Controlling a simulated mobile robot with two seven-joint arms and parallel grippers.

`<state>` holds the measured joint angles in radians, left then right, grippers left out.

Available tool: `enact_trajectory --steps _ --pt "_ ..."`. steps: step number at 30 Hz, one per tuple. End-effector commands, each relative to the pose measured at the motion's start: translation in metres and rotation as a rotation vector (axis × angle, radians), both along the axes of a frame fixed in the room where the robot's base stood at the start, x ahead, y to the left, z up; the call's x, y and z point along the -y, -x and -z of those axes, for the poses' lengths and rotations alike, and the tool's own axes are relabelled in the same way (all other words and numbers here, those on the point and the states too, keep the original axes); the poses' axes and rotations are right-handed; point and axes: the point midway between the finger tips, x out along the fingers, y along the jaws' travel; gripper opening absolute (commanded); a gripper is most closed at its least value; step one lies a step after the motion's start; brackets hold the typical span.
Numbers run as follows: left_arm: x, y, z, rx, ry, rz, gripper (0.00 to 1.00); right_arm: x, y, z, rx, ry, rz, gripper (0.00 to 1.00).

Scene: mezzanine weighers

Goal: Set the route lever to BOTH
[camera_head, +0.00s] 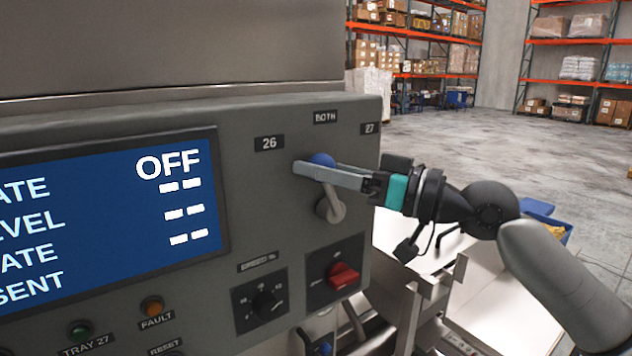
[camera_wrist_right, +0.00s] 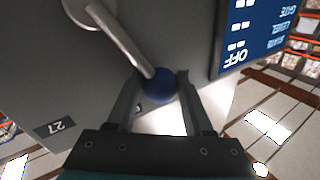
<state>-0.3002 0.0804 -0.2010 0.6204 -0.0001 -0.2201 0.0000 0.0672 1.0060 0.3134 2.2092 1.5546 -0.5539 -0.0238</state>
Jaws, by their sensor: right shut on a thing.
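The route lever (camera_head: 330,207) is a grey arm with a blue ball knob (camera_head: 322,159) on the grey control panel. It stands about upright, its knob toward the BOTH label (camera_head: 325,117), between the 26 label (camera_head: 269,143) and the 27 label (camera_head: 370,128). My right gripper (camera_head: 310,170) reaches in from the right and is shut on the blue knob. In the right wrist view the knob (camera_wrist_right: 158,87) sits between the two fingers, with the lever arm (camera_wrist_right: 118,38) running to its pivot at upper left. My left gripper is out of view.
A blue display (camera_head: 100,225) reading OFF fills the panel's left. Below the lever are a red rotary switch (camera_head: 342,277), a black dial (camera_head: 264,303) and an amber FAULT lamp (camera_head: 152,306). Open floor (camera_head: 480,140) and shelving lie beyond, right.

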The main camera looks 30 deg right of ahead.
Motion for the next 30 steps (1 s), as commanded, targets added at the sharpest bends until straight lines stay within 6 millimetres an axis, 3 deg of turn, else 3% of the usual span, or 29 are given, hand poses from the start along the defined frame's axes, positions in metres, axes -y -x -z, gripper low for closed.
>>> enact_trajectory --steps 15,30 --pt "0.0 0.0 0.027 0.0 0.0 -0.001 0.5 0.031 -0.004 -0.007 -0.048 -0.35 0.0 0.0" --pt "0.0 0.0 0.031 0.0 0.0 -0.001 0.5 0.039 -0.006 -0.008 -0.063 -0.438 0.0 0.0"
